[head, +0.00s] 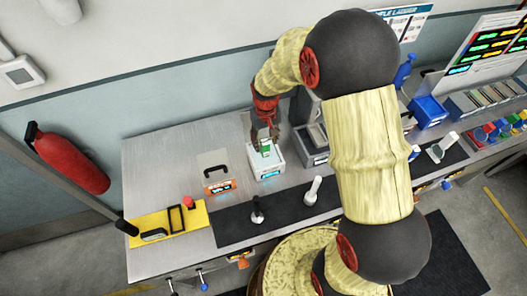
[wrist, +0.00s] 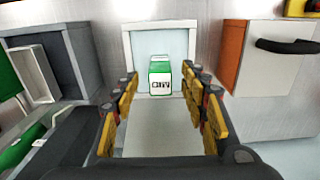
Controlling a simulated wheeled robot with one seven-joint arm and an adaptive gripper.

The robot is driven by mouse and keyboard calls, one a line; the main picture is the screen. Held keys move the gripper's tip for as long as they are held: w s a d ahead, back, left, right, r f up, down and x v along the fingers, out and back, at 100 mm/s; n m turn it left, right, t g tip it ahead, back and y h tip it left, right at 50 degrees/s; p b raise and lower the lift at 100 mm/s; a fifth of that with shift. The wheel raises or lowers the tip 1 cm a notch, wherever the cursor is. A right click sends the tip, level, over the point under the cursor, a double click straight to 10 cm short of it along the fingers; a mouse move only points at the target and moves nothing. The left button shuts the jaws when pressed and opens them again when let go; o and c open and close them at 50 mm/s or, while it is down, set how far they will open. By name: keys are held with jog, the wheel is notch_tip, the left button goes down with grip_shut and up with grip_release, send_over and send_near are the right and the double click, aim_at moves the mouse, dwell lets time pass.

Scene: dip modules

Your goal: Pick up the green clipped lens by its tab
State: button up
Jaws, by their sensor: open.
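The green clipped lens shows in the wrist view as a small green and white block (wrist: 160,77) with dark lettering on its front. It stands at the white box (wrist: 127,42), inside its pale frame. My gripper (wrist: 161,92) is open, with its yellow-padded fingers to the left and right of the block and gaps on both sides. In the head view, my gripper (head: 264,136) hangs over the white box (head: 268,171), and a bit of green (head: 265,146) shows between the fingers. The tab cannot be made out clearly.
A grey bin (head: 315,158) stands right of the white box. An orange-fronted case (head: 219,187) with a dark handle stands to its left. A black mat (head: 285,211) with upright tools lies in front. A yellow tray (head: 160,228) lies at the left.

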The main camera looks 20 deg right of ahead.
aim_at(265, 151)
jog(key=shift+f, duration=0.6)
jog(key=shift+w+f, duration=0.15)
jog(key=shift+f, duration=3.05)
grip_shut()
